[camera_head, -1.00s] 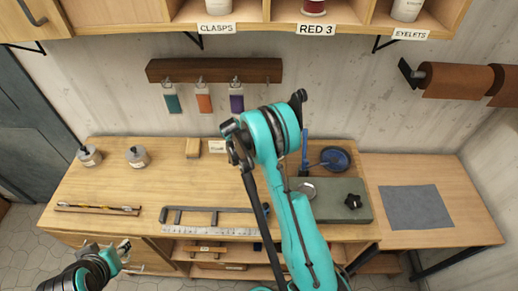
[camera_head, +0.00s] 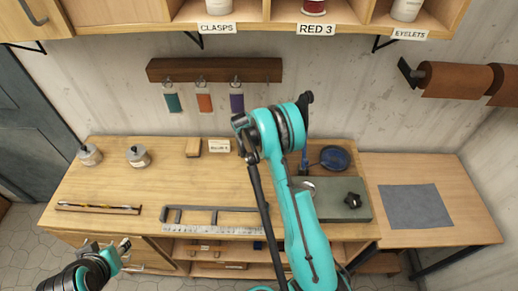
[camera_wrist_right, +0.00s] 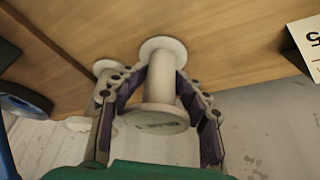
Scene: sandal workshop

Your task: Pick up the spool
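A white spool (camera_wrist_right: 160,82) shows in the right wrist view, with a round flange at each end and dark lettering on the near one. My right gripper (camera_wrist_right: 163,80) has a finger on each side of its core, both bent in against it. The far flange appears to rest on the wooden tabletop. A second white spool (camera_wrist_right: 105,67) is partly hidden behind the finger at the left. In the head view my right arm hides the spools and the right fingers. My left gripper (camera_head: 108,248) is empty, fingers apart, at the workbench's front left.
The workbench (camera_head: 110,180) holds two jars (camera_head: 138,156), a metal frame and ruler (camera_head: 212,222), a blue dish (camera_head: 335,158) and a grey-green block (camera_head: 335,200). A label card (camera_head: 219,146) stands left of my right wrist.

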